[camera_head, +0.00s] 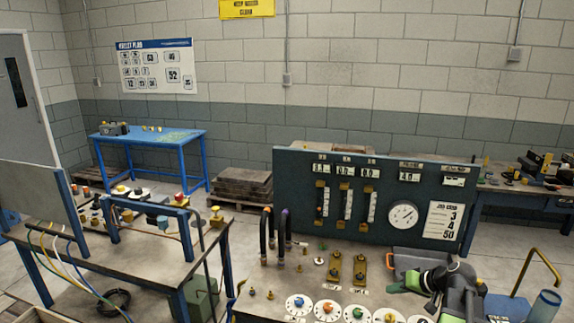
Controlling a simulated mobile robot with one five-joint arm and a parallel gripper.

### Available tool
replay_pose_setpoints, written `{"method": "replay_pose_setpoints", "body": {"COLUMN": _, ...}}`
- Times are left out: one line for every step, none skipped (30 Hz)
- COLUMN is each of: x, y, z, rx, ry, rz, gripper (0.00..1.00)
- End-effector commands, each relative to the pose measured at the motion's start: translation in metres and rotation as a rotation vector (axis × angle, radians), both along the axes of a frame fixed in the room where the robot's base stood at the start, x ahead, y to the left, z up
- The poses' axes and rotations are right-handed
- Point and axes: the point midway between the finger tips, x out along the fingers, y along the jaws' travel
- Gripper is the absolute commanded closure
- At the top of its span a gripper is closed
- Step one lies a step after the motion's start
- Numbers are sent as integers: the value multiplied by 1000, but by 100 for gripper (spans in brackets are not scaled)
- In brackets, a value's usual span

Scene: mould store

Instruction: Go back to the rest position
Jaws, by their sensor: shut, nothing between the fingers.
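My gripper (432,300), dark with my folded arm around it, is at the lower right over the right end of the front bench (262,287). It is shut and holds nothing that I can see. Its fingertips are small and partly lost among the dark arm parts. The bench top right under the arm is hidden.
A dark control panel (290,215) with sliders and a round gauge stands behind the bench. Coloured dials (327,309) and upright dark handles (285,228) are left of my arm. A yellow bent rail (538,262) and blue cylinder (545,306) are right.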

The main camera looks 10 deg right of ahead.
Motion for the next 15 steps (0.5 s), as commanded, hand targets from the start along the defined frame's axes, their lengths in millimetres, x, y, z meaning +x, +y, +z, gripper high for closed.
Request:
{"method": "replay_pose_setpoints", "body": {"x": 12, "y": 49, "z": -5, "rx": -20, "ry": 19, "rz": 84, "gripper": 100}}
{"method": "replay_pose_setpoints", "body": {"x": 16, "y": 76, "z": -8, "rx": -32, "ry": 34, "rz": 130, "gripper": 100}}
{"method": "replay_pose_setpoints", "body": {"x": 20, "y": 110, "z": -13, "rx": -53, "ry": 60, "rz": 189, "gripper": 100}}
{"method": "replay_pose_setpoints", "body": {"x": 20, "y": 136, "z": -17, "rx": -70, "ry": 81, "rz": 231, "gripper": 100}}
{"method": "replay_pose_setpoints", "body": {"x": 19, "y": 160, "z": -21, "rx": -88, "ry": 105, "rz": 270, "gripper": 100}}
{"method": "replay_pose_setpoints", "body": {"x": 16, "y": 191, "z": -27, "rx": -114, "ry": 139, "rz": 321, "gripper": 100}}
{"method": "replay_pose_setpoints", "body": {"x": 12, "y": 213, "z": -31, "rx": -136, "ry": 165, "rz": 353, "gripper": 100}}
{"method": "replay_pose_setpoints", "body": {"x": 7, "y": 232, "z": -35, "rx": -158, "ry": 192, "rz": 382, "gripper": 100}}
{"method": "replay_pose_setpoints", "body": {"x": -1, "y": 254, "z": -41, "rx": -190, "ry": 229, "rz": 415, "gripper": 100}}
{"method": "replay_pose_setpoints", "body": {"x": -7, "y": 269, "z": -45, "rx": -215, "ry": 257, "rz": 436, "gripper": 100}}
{"method": "replay_pose_setpoints", "body": {"x": -14, "y": 282, "z": -48, "rx": -241, "ry": 285, "rz": 453, "gripper": 100}}
{"method": "replay_pose_setpoints", "body": {"x": -23, "y": 295, "z": -53, "rx": -279, "ry": 324, "rz": 467, "gripper": 100}}
{"method": "replay_pose_setpoints", "body": {"x": -31, "y": 303, "z": -56, "rx": -309, "ry": 353, "rz": 472, "gripper": 100}}
{"method": "replay_pose_setpoints", "body": {"x": -39, "y": 308, "z": -59, "rx": -340, "ry": 386, "rz": 471, "gripper": 100}}
{"method": "replay_pose_setpoints", "body": {"x": -51, "y": 308, "z": -63, "rx": -389, "ry": 437, "rz": 449, "gripper": 100}}
